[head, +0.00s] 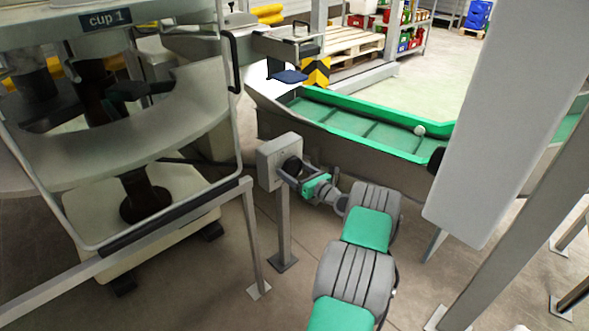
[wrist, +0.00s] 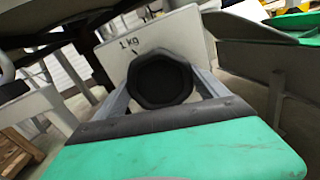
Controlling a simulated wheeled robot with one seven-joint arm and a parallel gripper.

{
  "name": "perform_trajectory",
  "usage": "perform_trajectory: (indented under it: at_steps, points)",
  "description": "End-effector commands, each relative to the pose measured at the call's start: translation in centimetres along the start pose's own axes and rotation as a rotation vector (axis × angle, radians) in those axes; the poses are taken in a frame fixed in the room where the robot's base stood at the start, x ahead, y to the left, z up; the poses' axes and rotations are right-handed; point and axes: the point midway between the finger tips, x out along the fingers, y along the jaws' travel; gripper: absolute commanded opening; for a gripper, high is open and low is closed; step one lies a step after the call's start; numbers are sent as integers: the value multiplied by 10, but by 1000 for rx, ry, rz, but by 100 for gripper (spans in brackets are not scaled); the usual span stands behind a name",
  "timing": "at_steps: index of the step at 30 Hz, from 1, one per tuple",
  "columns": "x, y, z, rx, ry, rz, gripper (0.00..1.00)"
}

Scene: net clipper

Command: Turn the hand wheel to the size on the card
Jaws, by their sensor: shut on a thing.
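The hand wheel is a black, many-sided knob (wrist: 160,81) on the front of a light grey box. In the wrist view it sits between the two fingers of my gripper (wrist: 165,92), which is shut on it. The box plate (wrist: 190,45) carries the marking "1 kg" with a small pointer line just above the knob. In the head view the knob (head: 291,167) shows at the box (head: 270,160) on a post, with my gripper (head: 298,176) reaching it from the right. No separate size card is clearly seen.
A machine with a curved pale guard (head: 150,140) and metal frame stands left of the box. A green conveyor trough (head: 360,127) with a small white ball (head: 419,130) runs behind my arm. A large pale panel (head: 500,110) blocks the right side. Some floor is clear below.

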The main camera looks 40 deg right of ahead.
Motion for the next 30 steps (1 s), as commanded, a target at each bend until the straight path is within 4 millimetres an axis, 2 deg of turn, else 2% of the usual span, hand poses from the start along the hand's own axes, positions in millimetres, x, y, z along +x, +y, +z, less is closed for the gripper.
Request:
perform_trajectory:
  at_steps: [12, 30]
  points:
    - [-1, 0, -3, 257, 4, -1, 43]
    - [-1, 0, -3, 313, 4, -1, 43]
